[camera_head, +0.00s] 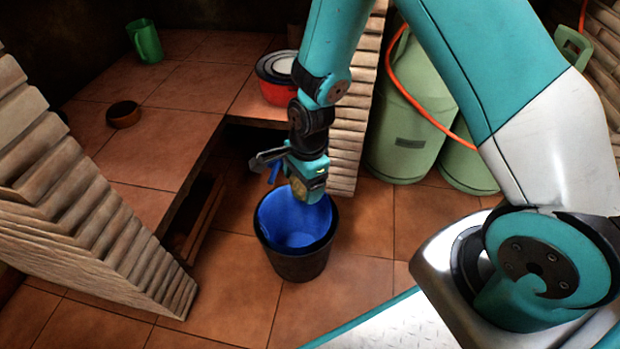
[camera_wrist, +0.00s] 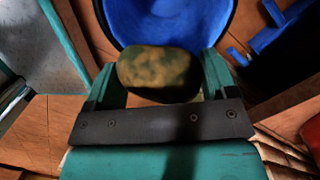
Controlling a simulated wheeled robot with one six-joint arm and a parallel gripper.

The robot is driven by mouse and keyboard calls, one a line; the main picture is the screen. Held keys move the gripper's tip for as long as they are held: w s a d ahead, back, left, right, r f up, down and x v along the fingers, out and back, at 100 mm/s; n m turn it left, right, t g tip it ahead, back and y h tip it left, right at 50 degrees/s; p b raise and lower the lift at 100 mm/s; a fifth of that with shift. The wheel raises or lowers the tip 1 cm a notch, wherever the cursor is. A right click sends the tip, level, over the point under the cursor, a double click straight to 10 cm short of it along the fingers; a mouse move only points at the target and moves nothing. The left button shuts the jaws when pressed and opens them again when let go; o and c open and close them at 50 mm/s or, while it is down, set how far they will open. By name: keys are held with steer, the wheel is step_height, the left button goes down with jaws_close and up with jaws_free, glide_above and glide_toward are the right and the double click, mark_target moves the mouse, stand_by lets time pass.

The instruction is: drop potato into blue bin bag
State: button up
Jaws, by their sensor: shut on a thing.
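My gripper (camera_head: 309,190) is shut on the potato (camera_wrist: 158,74), a mottled brown and green lump held between the two teal fingers in the wrist view. In the head view the potato (camera_head: 299,189) shows only in part at the fingers. The blue bin bag (camera_head: 290,216) lines a black bucket (camera_head: 300,266) on the floor, open at the top. My gripper is over the back of the bucket's opening. In the wrist view the blue bag (camera_wrist: 170,20) lies just beyond the potato. I cannot tell the exact height of the potato above the rim.
A tiled counter (camera_head: 190,85) holds a green mug (camera_head: 146,42), a small brown bowl (camera_head: 124,114) and a red pot (camera_head: 275,88). Green gas cylinders (camera_head: 405,120) with an orange hose stand at the back right. The floor around the bucket is mostly clear.

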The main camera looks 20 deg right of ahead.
step_height(320, 180, down, 6)
steer(key=b, duration=0.6)
steer(key=shift+a+r, duration=0.1)
steer(key=shift+r, duration=0.1)
steer(key=o, duration=0.9)
steer(key=shift+c, duration=0.2)
steer(key=p, duration=1)
glide_toward(302, 196)
steer(key=w+d+r, duration=0.2)
steer(key=w, duration=0.2)
steer(key=shift+s+d, duration=0.2)
steer(key=shift+b, duration=0.3)
